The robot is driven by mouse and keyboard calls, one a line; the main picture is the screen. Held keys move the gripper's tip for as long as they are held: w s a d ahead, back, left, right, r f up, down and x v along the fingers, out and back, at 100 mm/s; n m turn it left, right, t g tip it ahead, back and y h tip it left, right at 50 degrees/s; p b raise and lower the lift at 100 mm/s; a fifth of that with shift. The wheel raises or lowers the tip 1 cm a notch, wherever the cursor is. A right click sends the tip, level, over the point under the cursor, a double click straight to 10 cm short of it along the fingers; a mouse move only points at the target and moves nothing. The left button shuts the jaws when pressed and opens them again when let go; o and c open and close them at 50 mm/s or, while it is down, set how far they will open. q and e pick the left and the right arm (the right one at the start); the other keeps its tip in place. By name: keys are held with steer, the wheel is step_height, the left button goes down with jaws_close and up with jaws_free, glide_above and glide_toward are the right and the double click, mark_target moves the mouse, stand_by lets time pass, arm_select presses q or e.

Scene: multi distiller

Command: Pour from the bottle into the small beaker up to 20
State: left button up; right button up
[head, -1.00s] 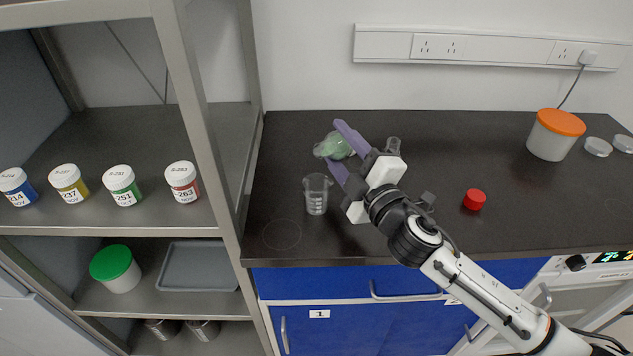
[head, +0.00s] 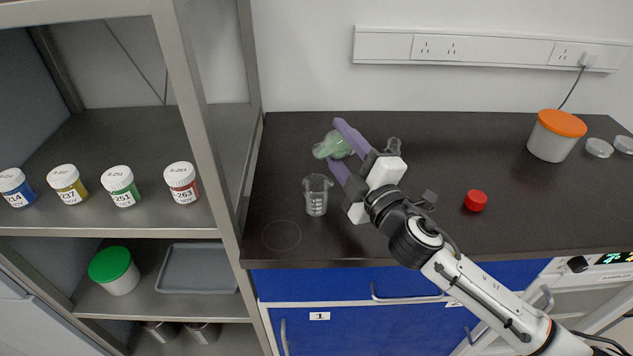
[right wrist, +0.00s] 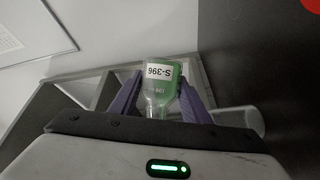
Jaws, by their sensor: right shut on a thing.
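My right gripper (head: 343,147), with purple fingers, is shut on a small clear bottle (head: 327,149) of green liquid. The bottle is tilted, its left end lower, and held above the bench, behind and slightly right of the small beaker. In the right wrist view the bottle (right wrist: 160,72) sits between both fingers (right wrist: 160,100); its label S-396 appears upside down and the green fills mainly one side. The small beaker (head: 316,197) stands upright on the bench and looks clear, with white marks; no green shows in it. My left gripper is not in view.
Another glass vessel (head: 393,146) stands partly hidden behind my right gripper. A red cap (head: 475,200) lies on the black bench to the right. A metal shelf (head: 215,140) with labelled jars borders the bench on the left. An orange-lidded tub (head: 553,140) stands at the far right.

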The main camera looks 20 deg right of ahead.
steer(key=shift+r+n+t+b, duration=0.3)
steer(key=shift+r+n+b, duration=0.15)
steer(key=shift+n, duration=0.15)
stand_by(1.0)
steer(key=shift+f+b, duration=0.3)
steer(key=shift+b, duration=0.15)
steer(key=shift+f+n+b, duration=0.2)
steer(key=shift+n+b, duration=0.2)
steer(key=shift+b, duration=0.05)
stand_by(0.5)
steer(key=shift+f+b, duration=0.3)
steer(key=shift+b, duration=0.3)
stand_by(0.4)
steer(key=shift+r, duration=0.1)
